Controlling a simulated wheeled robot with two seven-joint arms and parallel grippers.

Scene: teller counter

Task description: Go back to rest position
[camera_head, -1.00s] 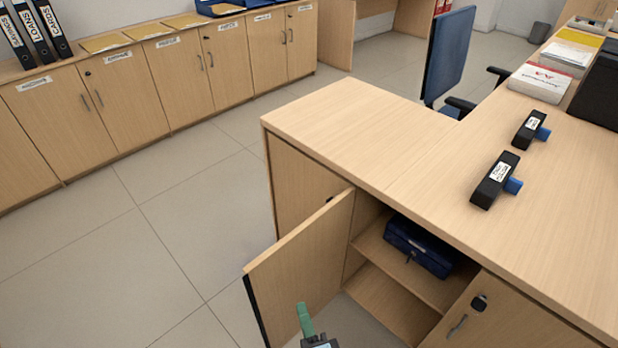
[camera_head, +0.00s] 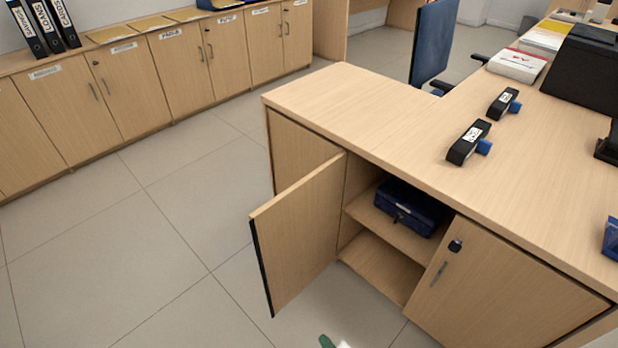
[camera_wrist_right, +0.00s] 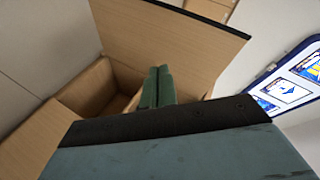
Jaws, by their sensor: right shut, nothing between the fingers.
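My right gripper (camera_head: 327,341) shows only as a green fingertip at the bottom edge of the head view. In the right wrist view its two green fingers (camera_wrist_right: 157,88) are together, with nothing between them. It is apart from the open cabinet door (camera_head: 300,235), which stands to its upper left in the head view. The door also shows in the right wrist view (camera_wrist_right: 160,45), beyond the fingers. My left gripper is not in view.
The counter (camera_head: 400,125) has an open cupboard with a blue cash box (camera_head: 410,208) on its shelf. A closed door (camera_head: 500,290) is to the right. Two black stamps (camera_head: 467,143) (camera_head: 503,102) lie on top. Floor at left is clear.

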